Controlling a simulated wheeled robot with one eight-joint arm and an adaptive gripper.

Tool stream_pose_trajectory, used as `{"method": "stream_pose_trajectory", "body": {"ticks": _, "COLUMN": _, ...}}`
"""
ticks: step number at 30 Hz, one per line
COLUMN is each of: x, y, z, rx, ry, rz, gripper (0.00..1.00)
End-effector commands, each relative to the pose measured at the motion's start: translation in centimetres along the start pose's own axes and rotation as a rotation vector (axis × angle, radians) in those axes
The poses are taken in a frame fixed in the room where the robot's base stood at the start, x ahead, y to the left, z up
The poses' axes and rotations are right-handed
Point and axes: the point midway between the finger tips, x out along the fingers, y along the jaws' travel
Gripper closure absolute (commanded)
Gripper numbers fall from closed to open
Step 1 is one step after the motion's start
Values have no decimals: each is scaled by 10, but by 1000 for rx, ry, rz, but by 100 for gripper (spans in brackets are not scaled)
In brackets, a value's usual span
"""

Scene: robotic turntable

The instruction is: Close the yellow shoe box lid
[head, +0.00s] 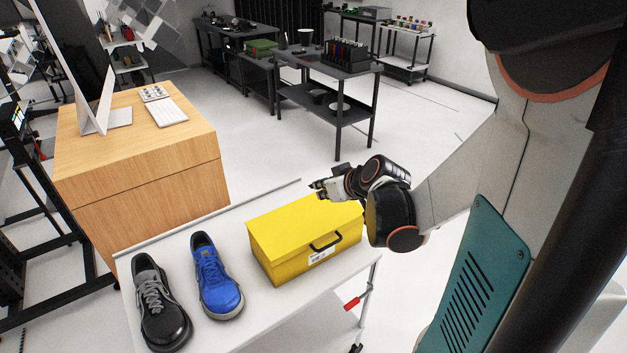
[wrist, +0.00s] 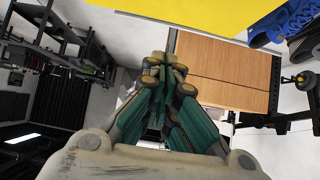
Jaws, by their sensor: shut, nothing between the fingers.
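The yellow shoe box (head: 307,241) stands on the white table, with a black handle and a small white label on its front. Its yellow lid (head: 290,222) lies over the top and looks down or nearly so; I cannot tell whether a small gap remains. My gripper (head: 318,187) is above the lid's back right part, shut and empty, pointing left. I cannot tell whether it touches the lid. In the wrist view the shut gripper (wrist: 160,62) is in the middle, and a yellow surface of the box (wrist: 190,12) fills the top edge.
A black shoe (head: 160,305) and a blue shoe (head: 214,278) stand left of the box on the white table (head: 255,322). A wooden desk (head: 140,150) with a monitor and keyboard is behind left. Dark work tables (head: 345,75) stand farther back.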

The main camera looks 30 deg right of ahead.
Motion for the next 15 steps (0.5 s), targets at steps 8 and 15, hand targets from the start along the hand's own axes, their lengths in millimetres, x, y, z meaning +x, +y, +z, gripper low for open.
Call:
{"method": "stream_pose_trajectory", "body": {"ticks": 8, "x": 5, "y": 1, "z": 70, "rx": 2, "ry": -1, "rz": 1, "gripper": 100}}
{"method": "stream_pose_trajectory", "body": {"ticks": 15, "x": 17, "y": 1, "z": 119, "rx": 2, "ry": -1, "rz": 1, "gripper": 100}}
